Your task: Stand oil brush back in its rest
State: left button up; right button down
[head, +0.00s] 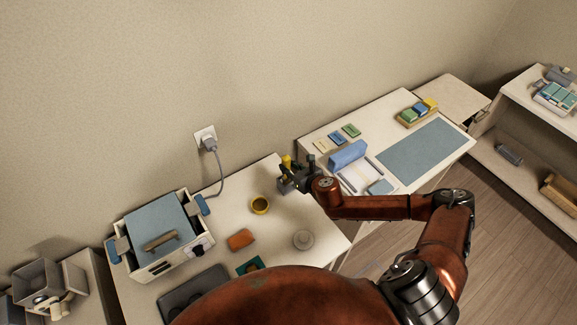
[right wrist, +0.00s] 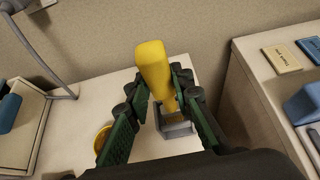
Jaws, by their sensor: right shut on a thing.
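The oil brush shows as a yellow handle (right wrist: 154,70) in the right wrist view, its thick end towards the camera. In the head view its yellow top (head: 287,160) stands up just beyond the gripper. My right gripper (head: 292,177) is shut on the handle, with a green-padded finger on either side in the wrist view (right wrist: 160,107). The grey rest (right wrist: 180,133) is a small open box on the white table, directly below the brush; part of it shows in the head view (head: 284,188). The brush's lower end is hidden, so I cannot tell whether it is inside the rest. My left gripper is out of view.
A yellow cup (head: 260,205) stands left of the gripper, with an orange block (head: 240,240) and a round grey disc (head: 303,240) nearer. The warmer box (head: 160,240) is further left. A second table (head: 345,125) stands to the right.

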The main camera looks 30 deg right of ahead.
jog(key=shift+f+b, duration=0.3)
jog(key=shift+f, duration=0.45)
dwell(0.3)
jog(key=shift+p, duration=0.35)
jog(key=shift+f+b, duration=0.5)
jog(key=shift+f, duration=0.4)
jog(key=c, duration=1.6)
grip_release()
